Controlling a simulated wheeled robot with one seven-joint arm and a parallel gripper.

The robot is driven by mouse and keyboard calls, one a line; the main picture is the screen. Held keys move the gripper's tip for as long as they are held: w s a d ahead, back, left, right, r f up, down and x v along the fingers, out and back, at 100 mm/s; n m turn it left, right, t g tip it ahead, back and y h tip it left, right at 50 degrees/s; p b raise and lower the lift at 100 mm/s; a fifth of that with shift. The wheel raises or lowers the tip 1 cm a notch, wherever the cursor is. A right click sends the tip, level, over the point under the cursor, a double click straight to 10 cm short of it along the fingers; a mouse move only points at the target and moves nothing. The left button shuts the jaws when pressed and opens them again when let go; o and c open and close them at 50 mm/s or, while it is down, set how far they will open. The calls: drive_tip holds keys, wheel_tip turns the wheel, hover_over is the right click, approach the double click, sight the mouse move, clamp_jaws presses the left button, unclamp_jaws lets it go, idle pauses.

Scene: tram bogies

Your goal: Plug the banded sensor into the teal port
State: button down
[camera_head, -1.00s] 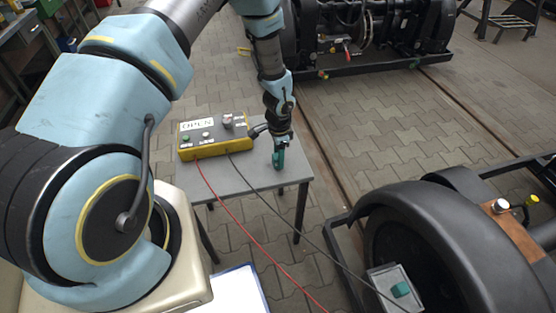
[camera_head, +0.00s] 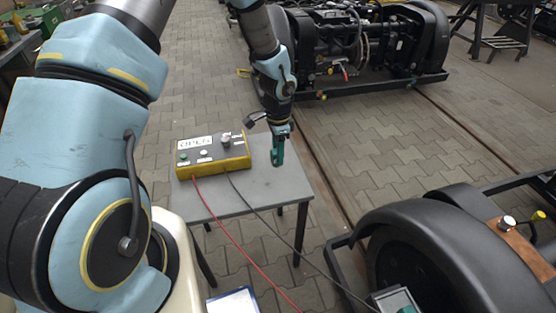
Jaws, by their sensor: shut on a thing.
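My gripper (camera_head: 277,155) is above the right part of the small grey table, just right of the yellow control box. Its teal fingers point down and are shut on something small. The held thing is too small and hidden to make out, so I cannot tell its bands. A grey box (camera_head: 384,297) at the bottom edge, beside the near wheel, carries a teal part (camera_head: 406,310) that looks like the teal port. The frame edge cuts most of it off. My gripper is well apart from it, up and to the left.
The yellow control box (camera_head: 213,164) with an "OPEN" label stands on the grey table (camera_head: 240,200). A red and a black cable run from it toward the bottom right. A black wheel assembly (camera_head: 450,255) fills the lower right. Another bogie (camera_head: 360,50) stands behind.

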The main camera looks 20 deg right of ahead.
idle(0.3)
drive_tip(key=w+a+n, duration=0.3)
drive_tip(key=a+n, duration=0.6)
drive_tip(key=a, duration=0.8)
drive_tip(key=w+a+r+n, duration=0.1)
drive_tip(key=w+a+n, duration=0.2)
drive_tip(key=a+n, duration=0.7)
drive_tip(key=a, duration=0.7)
drive_tip(key=shift+w, duration=0.25)
